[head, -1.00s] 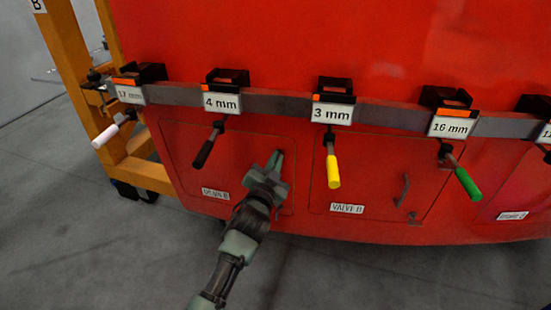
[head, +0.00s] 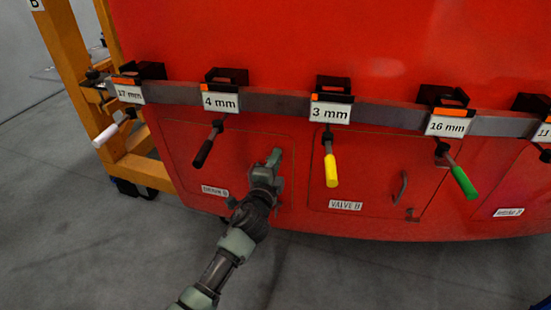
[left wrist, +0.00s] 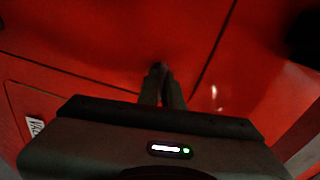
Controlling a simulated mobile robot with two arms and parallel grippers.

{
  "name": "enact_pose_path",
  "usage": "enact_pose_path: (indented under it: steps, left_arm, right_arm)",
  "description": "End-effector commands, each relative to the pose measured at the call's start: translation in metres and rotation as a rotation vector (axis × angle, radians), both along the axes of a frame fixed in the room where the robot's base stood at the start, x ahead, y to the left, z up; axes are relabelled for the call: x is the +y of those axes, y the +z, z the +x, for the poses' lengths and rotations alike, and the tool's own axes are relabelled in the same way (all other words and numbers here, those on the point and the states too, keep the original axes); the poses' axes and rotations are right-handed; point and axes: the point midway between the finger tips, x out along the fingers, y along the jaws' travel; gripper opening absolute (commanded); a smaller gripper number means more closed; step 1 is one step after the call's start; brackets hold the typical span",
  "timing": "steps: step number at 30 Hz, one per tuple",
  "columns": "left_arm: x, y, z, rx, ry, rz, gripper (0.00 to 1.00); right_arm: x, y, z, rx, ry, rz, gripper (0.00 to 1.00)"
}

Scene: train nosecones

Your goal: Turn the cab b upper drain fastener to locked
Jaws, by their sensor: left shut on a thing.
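The drain B panel (head: 180,150) is a red hatch low on the red nosecone, with a "DRAIN B" label (head: 215,191). My left gripper (head: 273,158) is at the right part of this panel, near its upper right edge. In the left wrist view its two fingers (left wrist: 162,84) are close together, shut on a small dark thing at the red surface, seemingly the upper drain fastener (left wrist: 160,66). The fingers hide most of it, so I cannot tell which way it is turned. My right gripper is not in view.
A grey rail (head: 280,103) above the panels carries hanging tools with black (head: 203,153), yellow (head: 331,170) and green (head: 463,182) handles. The valve B panel (head: 370,165) with a handle is to the right. An orange frame (head: 85,100) stands at left.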

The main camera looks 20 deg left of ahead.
Motion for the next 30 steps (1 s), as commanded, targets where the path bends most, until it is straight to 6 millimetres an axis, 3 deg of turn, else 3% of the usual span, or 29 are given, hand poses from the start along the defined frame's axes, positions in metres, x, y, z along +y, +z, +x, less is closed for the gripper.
enact_pose_path:
  steps: [9,26,27,28,30]
  left_arm:
    - [0.0003,-0.0018,-0.0002,0.008,0.001,0.122,0.0]
    - [0.0004,-0.0022,-0.0002,0.009,0.001,0.148,0.0]
    - [0.0004,-0.0022,-0.0002,0.009,0.001,0.147,0.17]
    - [0.0004,-0.0021,-0.0002,0.008,0.001,0.147,0.26]
    - [0.0004,-0.0019,-0.0001,0.008,0.001,0.147,0.28]
  right_arm:
    - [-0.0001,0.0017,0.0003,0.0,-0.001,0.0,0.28]
    - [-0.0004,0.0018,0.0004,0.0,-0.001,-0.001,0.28]
    - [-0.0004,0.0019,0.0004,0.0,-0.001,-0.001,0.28]
    - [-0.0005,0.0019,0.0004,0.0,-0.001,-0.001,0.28]
    - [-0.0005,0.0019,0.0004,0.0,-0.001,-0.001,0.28]
